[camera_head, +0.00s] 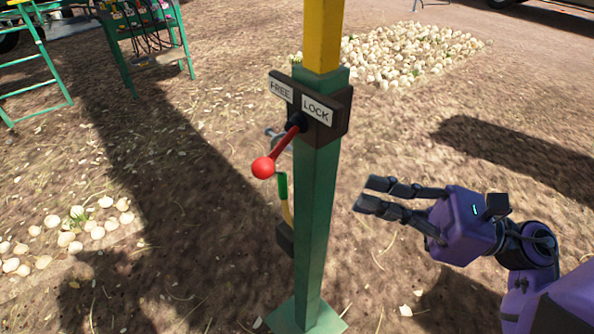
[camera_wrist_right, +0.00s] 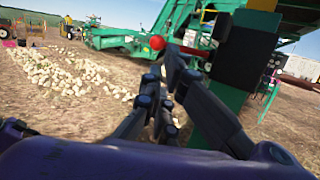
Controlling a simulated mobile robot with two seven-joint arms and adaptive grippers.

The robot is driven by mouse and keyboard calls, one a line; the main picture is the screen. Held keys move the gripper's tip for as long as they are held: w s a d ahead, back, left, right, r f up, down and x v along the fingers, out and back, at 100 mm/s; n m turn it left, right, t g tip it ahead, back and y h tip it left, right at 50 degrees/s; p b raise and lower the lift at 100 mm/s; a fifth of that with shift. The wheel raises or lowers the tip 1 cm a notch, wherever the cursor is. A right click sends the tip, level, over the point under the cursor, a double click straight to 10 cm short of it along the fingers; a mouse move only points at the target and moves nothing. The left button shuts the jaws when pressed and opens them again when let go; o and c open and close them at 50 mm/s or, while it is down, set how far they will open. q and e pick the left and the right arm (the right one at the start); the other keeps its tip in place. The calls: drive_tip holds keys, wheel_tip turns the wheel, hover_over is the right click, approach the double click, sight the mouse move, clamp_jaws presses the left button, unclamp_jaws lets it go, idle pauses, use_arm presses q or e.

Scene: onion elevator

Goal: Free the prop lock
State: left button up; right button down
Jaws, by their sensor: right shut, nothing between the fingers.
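The prop lock is a dark plate (camera_head: 338,118) on a green post (camera_head: 316,215), with a FREE label (camera_head: 281,90) on the left and a LOCK label (camera_head: 317,108) on the right. Its red lever with a ball knob (camera_head: 263,167) slants down and left from a pivot below the labels. The knob also shows in the right wrist view (camera_wrist_right: 157,43), beyond the fingertips. My right gripper (camera_head: 370,195) is shut and empty, to the right of the post, apart from it and lower than the plate. My left gripper is not in view.
A yellow bar (camera_head: 322,35) rises from the post. A green-and-yellow handle (camera_head: 284,195) is on the post's left side. Onion piles lie behind (camera_head: 400,55) and at left (camera_head: 65,238). A green frame (camera_head: 150,45) stands at back left. Open ground surrounds the post.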

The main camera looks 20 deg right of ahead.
sight(282, 145)
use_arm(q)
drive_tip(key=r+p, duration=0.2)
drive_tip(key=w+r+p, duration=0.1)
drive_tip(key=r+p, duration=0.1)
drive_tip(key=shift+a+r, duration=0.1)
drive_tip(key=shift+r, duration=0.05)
use_arm(e)
drive_tip(key=x, duration=1.2)
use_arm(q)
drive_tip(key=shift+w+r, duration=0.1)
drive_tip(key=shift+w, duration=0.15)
use_arm(e)
drive_tip(key=shift+a, duration=0.1)
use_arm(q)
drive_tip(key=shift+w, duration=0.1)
use_arm(e)
drive_tip(key=shift+w, duration=0.1)
